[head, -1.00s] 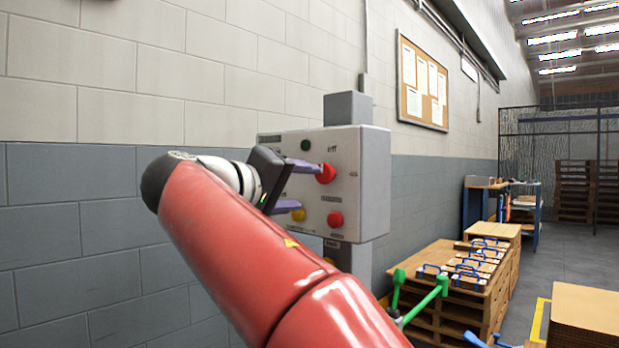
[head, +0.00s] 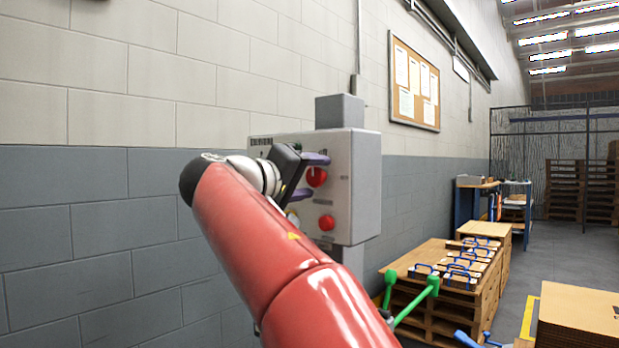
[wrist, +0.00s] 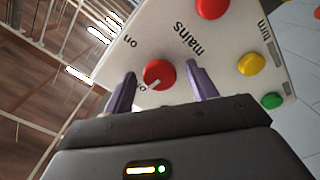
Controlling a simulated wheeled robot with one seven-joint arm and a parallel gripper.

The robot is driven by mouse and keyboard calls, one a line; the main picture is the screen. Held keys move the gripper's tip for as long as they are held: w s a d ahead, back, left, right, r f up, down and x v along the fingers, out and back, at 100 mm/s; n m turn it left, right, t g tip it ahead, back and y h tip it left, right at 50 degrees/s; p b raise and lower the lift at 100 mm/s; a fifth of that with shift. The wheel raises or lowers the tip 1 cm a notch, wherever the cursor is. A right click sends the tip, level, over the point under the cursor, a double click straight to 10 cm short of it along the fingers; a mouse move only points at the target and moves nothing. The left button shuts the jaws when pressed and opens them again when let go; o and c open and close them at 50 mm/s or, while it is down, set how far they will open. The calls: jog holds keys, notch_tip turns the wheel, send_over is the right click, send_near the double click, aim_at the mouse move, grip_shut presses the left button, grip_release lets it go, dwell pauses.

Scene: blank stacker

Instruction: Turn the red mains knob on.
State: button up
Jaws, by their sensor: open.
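The red mains knob (wrist: 158,75) is round with a white pointer line and sits on a pale control panel (wrist: 150,32). In the wrist view the pointer is angled toward a partly hidden label starting with "o"; a separate "on" label lies further up. My gripper (wrist: 161,80) is open, its two purple fingers on either side of the knob, with a visible gap on each side. In the head view my gripper (head: 310,176) is at the panel front, and the knob (head: 317,177) shows between the fingers. Whether the fingers reach around it is unclear.
A second red control (head: 327,222) sits below the knob on the panel. Yellow (wrist: 251,64) and green (wrist: 272,100) controls show in the wrist view. A block wall (head: 95,220) stands behind. Wooden pallets (head: 440,300) with blue-handled items stand at right.

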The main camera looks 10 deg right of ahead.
jog(key=c, duration=1)
jog(key=shift+f+m+b, duration=0.15)
jog(key=shift+m+b, duration=0.15)
jog(key=shift+b, duration=0.05)
jog(key=m+b, duration=0.2)
jog(key=m, duration=0.1)
jog(key=shift+f, duration=0.1)
jog(key=m+b, duration=0.2)
jog(key=m, duration=0.3)
jog(key=m+b, duration=0.2)
jog(key=m, duration=0.2)
jog(key=shift+m, duration=0.4)
jog(key=shift+m+b, duration=0.3)
jog(key=shift+m, duration=1.9)
